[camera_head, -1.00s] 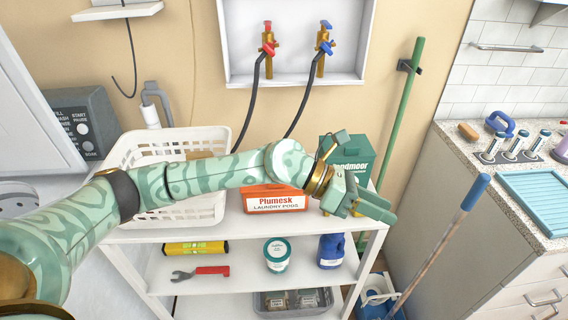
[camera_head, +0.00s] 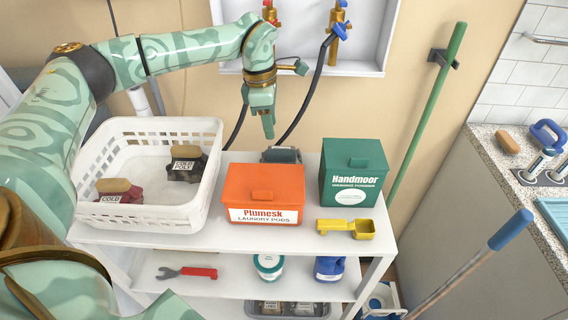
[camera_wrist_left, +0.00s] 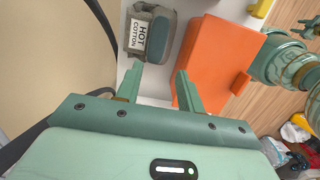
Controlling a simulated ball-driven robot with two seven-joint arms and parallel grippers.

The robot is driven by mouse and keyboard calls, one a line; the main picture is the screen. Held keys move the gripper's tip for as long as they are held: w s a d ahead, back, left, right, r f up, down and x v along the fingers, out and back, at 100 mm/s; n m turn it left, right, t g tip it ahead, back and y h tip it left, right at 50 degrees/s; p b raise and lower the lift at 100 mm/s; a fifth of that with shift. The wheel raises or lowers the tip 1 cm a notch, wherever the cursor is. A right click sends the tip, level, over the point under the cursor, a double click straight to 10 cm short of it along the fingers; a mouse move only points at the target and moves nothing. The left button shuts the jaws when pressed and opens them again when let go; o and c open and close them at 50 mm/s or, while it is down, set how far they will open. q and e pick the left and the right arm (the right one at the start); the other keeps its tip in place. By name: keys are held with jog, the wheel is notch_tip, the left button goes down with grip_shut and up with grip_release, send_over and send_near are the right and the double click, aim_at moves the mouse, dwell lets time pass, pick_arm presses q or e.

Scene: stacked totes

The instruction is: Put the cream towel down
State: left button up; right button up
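I see no cream towel in either view. My left gripper (camera_head: 267,128) points down at the back of the shelf top, behind the orange Plumesk box (camera_head: 262,185). In the left wrist view its two fingers (camera_wrist_left: 160,79) stand apart with nothing between them, so it is open. Beyond the fingertips lies a grey bundle labelled HOT COTTON (camera_wrist_left: 155,32); it also shows partly behind the orange box in the head view (camera_head: 282,154).
A white basket (camera_head: 150,212) holds dark bundles (camera_head: 185,164) with labels and tan blocks. A green Handmoor box (camera_head: 352,172) and a yellow scoop (camera_head: 347,229) stand at the right. Hoses hang behind my gripper. The white shelf top (camera_head: 250,238) is clear along its front.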

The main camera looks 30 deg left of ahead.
aim_at(280, 152)
pick_arm(q)
jog(key=f, duration=0.4)
jog(key=shift+w+d+b, duration=0.2)
jog(key=shift+w+b, duration=0.1)
jog(key=shift+b, duration=0.05)
jog(key=shift+d+f, duration=0.1)
jog(key=shift+f, duration=0.35)
jog(key=f, duration=0.1)
jog(key=w+f+b, duration=0.1)
jog(key=f, duration=0.1)
jog(key=d+f+b, duration=0.1)
jog(key=f, duration=0.1)
jog(key=shift+w, duration=0.15)
jog(key=shift+a+r, duration=0.1)
grip_shut()
